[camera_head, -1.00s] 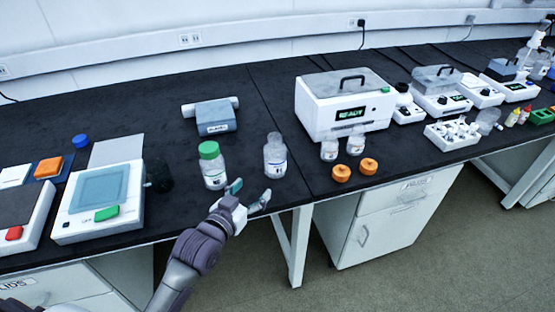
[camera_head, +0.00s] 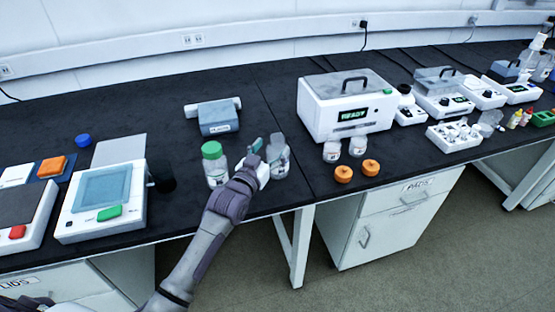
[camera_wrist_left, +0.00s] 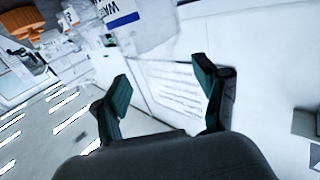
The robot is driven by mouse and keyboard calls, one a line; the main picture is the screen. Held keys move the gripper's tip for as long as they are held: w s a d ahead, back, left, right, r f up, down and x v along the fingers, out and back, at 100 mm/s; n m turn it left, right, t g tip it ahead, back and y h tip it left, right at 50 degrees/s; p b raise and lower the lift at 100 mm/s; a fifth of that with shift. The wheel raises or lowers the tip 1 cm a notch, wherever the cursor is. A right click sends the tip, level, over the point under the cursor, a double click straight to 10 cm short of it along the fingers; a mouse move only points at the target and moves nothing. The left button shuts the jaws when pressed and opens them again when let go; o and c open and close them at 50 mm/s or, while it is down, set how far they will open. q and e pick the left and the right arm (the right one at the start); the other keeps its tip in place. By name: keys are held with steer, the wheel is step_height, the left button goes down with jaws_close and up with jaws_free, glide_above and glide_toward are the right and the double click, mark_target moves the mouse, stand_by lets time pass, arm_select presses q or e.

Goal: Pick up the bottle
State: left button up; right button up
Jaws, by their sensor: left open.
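A clear bottle without a coloured cap (camera_head: 281,167) stands upright near the bench's front edge. A clear bottle with a green cap (camera_head: 214,168) stands to its left. My left gripper (camera_head: 265,149) is open at the clear bottle and covers part of it; I cannot tell whether it touches. In the left wrist view the two dark green fingers (camera_wrist_left: 165,95) are spread apart. A white surface with printed lines shows between them, and a blue-and-white label (camera_wrist_left: 120,14) reading "WA" shows beyond. My right gripper is not in view.
A white device with a "READY" display (camera_head: 346,108) stands to the right. Two small jars and two orange caps (camera_head: 343,174) lie before it. A grey-blue device (camera_head: 217,118) is behind the bottles. A scale (camera_head: 101,198) stands left, with a dark cup beside it.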

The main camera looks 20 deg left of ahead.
arm_select(q)
steer(key=w, duration=0.4)
steer(key=shift+d+f, duration=0.15)
steer(key=shift+d, duration=0.2)
jaws_close()
